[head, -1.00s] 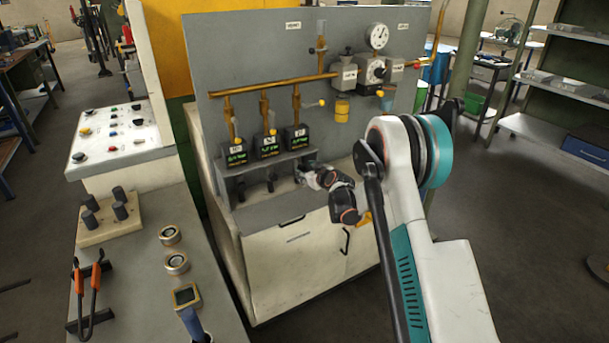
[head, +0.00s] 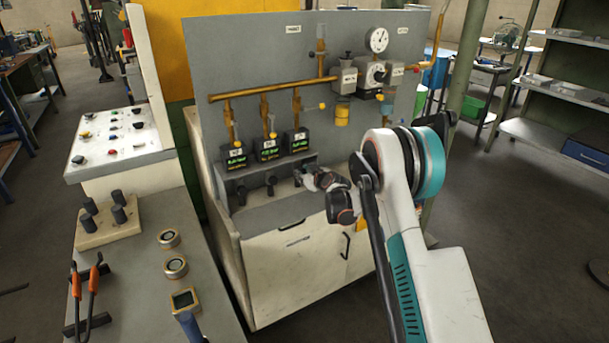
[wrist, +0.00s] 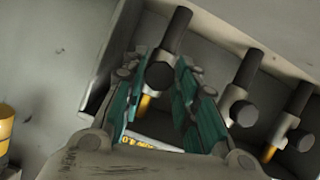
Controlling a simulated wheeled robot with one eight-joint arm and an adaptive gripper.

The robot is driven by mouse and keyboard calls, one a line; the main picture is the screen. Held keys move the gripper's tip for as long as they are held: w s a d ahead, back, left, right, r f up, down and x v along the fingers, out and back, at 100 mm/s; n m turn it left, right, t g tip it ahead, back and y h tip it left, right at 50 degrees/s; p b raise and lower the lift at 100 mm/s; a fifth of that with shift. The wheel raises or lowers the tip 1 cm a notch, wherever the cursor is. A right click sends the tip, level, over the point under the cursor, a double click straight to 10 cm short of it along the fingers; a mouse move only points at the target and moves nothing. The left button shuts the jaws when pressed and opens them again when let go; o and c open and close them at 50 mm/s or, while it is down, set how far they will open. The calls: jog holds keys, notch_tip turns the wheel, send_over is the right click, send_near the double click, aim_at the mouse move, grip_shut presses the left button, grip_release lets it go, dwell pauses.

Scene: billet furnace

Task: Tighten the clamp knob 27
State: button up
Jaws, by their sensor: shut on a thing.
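In the wrist view a dark round clamp knob (wrist: 160,75) with a black post behind it sits between the teal fingers of my gripper (wrist: 161,66). The fingers are shut on it, one on each side. In the head view my gripper (head: 303,178) is at the right end of the recess below the rightmost black box (head: 297,140). My gripper mostly hides that knob there. The number on its box is too small to read surely. Two similar knobs, the middle one (head: 271,186) and the left one (head: 241,195), are free. They also show to the right in the wrist view.
A grey ledge (head: 265,167) carries the black boxes just above the knobs. Brass pipes (head: 270,88) and a gauge (head: 378,40) are on the panel above. A bench (head: 150,265) with tools stands at the left.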

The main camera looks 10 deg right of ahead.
jog(key=m+y, duration=0.2)
jog(key=m, duration=0.1)
jog(key=shift+d+g, duration=0.2)
jog(key=shift+g, duration=0.1)
jog(key=m+y, duration=0.2)
jog(key=m, duration=0.1)
jog(key=shift+w+d+f, duration=0.1)
jog(key=m+y, duration=0.2)
jog(key=m, duration=0.2)
jog(key=shift+f+y, duration=0.1)
jog(key=shift+y, duration=0.3)
jog(key=shift+d+f+m+t+y, duration=0.15)
jog(key=shift+m+y, duration=0.25)
jog(key=shift+m, duration=0.65)
jog(key=shift+a+r+m+t+y, duration=0.1)
jog(key=shift+m+t+y, duration=0.25)
jog(key=shift+m, duration=0.7)
jog(key=o, duration=1.1)
jog(key=shift+c, duration=0.2)
